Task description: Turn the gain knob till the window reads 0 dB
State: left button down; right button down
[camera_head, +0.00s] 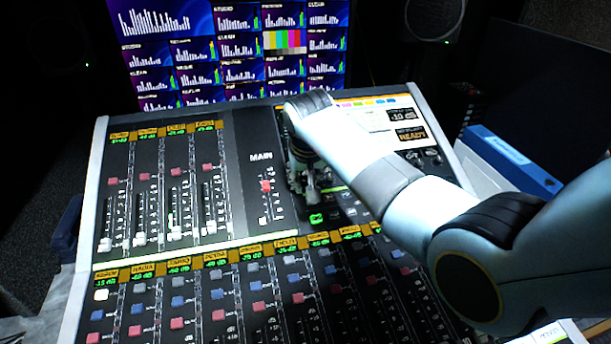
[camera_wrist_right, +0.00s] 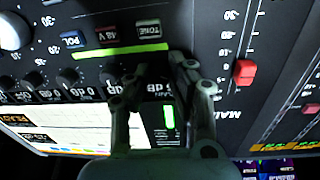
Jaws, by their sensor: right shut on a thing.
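My right gripper (camera_head: 310,188) is low over the console, just right of the MAIN fader strip. In the wrist view, its two fingers (camera_wrist_right: 160,72) are close together beside the TONE button (camera_wrist_right: 150,32). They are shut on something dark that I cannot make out. I cannot tell whether it is the gain knob. The window (camera_head: 403,115) at the console's upper right appears to read -10 dB, with READY below it. A large pale knob (camera_wrist_right: 12,30) with a -30 and -20 scale shows at the wrist view's left edge; my arm hides that area in the head view. My left gripper is not in view.
The MAIN fader's red cap (camera_head: 266,185) stands close left of my gripper; it also shows in the wrist view (camera_wrist_right: 244,72). Several small knobs sit near the fingers. Channel faders and coloured buttons fill the console. A blue box (camera_head: 510,160) lies at the right.

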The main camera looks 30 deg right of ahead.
jog(key=n+p, duration=0.2)
jog(key=shift+r+n, duration=0.1)
jog(key=shift+n, duration=0.2)
jog(key=shift+n+p, duration=1)
jog(key=shift+n, duration=0.2)
jog(key=c, duration=1.5)
grip_release()
jog(key=shift+a, duration=0.1)
jog(key=v, duration=1.1)
jog(key=shift+s+a+r, duration=0.1)
jog(key=shift+s+r, duration=0.2)
jog(key=shift+s, duration=0.05)
